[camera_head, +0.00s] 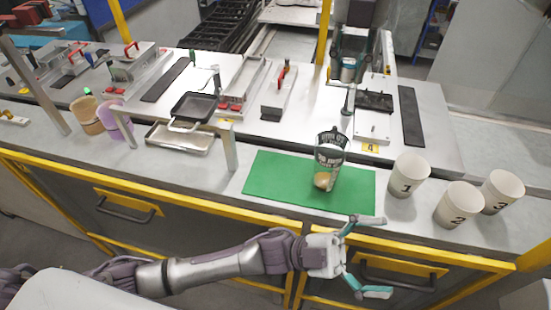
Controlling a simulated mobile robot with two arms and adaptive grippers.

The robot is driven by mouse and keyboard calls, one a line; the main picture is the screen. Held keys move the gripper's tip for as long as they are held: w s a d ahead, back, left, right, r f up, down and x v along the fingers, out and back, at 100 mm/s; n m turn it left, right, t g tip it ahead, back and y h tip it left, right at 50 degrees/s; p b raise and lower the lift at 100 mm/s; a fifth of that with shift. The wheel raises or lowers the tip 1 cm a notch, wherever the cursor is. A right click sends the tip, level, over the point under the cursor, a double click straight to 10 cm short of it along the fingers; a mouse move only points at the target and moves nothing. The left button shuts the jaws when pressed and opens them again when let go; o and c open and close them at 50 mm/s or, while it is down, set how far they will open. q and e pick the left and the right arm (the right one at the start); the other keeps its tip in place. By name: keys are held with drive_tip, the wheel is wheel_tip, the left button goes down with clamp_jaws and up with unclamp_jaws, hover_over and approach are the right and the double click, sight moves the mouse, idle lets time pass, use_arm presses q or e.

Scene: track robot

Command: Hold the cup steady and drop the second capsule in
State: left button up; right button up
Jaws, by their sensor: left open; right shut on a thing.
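A cup with a dark printed upper part (331,143) stands on the green mat (272,180). Something golden-brown shows at its base; I cannot tell whether this is a capsule or part of the cup. My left gripper (379,256) comes in low from the left, in front of the table edge. Its two teal-tipped fingers are wide apart, with nothing between them. My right gripper (348,72) hangs at the top, over the far side of the table beyond the cup. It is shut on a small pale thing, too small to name. It is clear of the cup.
White cups numbered 1 (408,176), 2 (459,206) and 3 (502,192) stand right of the mat. A metal tray (181,139) and a black pan (194,106) are at left. Clamp fixtures line the back. The mat's left part is bare.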

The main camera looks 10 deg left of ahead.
sight(328, 165)
use_arm(q)
drive_tip(key=w+a+n+t+y, duration=0.5)
drive_tip(key=w+a+n+t, duration=0.45)
drive_tip(key=w+a, duration=0.7)
drive_tip(key=w+a+f+n+y, duration=0.2)
drive_tip(key=a+f+n+y, duration=0.1)
drive_tip(key=a+f+n, duration=0.15)
drive_tip(key=x, duration=1.1)
drive_tip(key=shift+d+r+m, duration=0.3)
drive_tip(key=shift+d+m, duration=0.1)
drive_tip(key=c, duration=1.4)
use_arm(e)
wheel_tip(328, 165, down, 8)
drive_tip(key=shift+f, duration=0.1)
